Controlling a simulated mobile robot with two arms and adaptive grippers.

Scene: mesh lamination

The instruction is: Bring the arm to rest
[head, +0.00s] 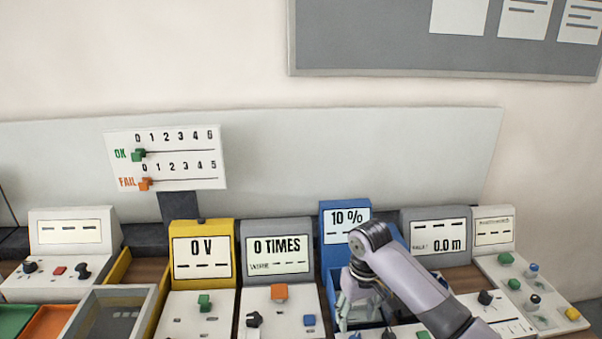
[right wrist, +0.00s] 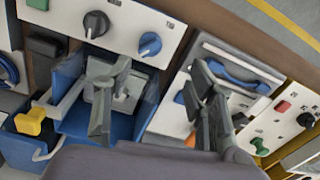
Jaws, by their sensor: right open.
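My right arm comes in from the lower right in the head view. Its gripper (head: 358,291) hangs over the blue machine (head: 345,211), whose screen reads 10 %. In the right wrist view the two dark fingers of this gripper (right wrist: 156,92) are spread apart with nothing between them. Below them are a blue tray (right wrist: 75,112) and a white panel with a black knob (right wrist: 96,24) and a blue knob (right wrist: 149,43). Whether the fingers touch anything is hard to tell. My left gripper is not in view.
A yellow machine (head: 201,227) reading 0 V and a grey one (head: 276,232) reading 0 TIMES stand left of the blue one. A grey machine (head: 436,216) reading 0.0 m stands right. An OK/FAIL counter board (head: 196,174) rises behind. The space above the machines is largely free.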

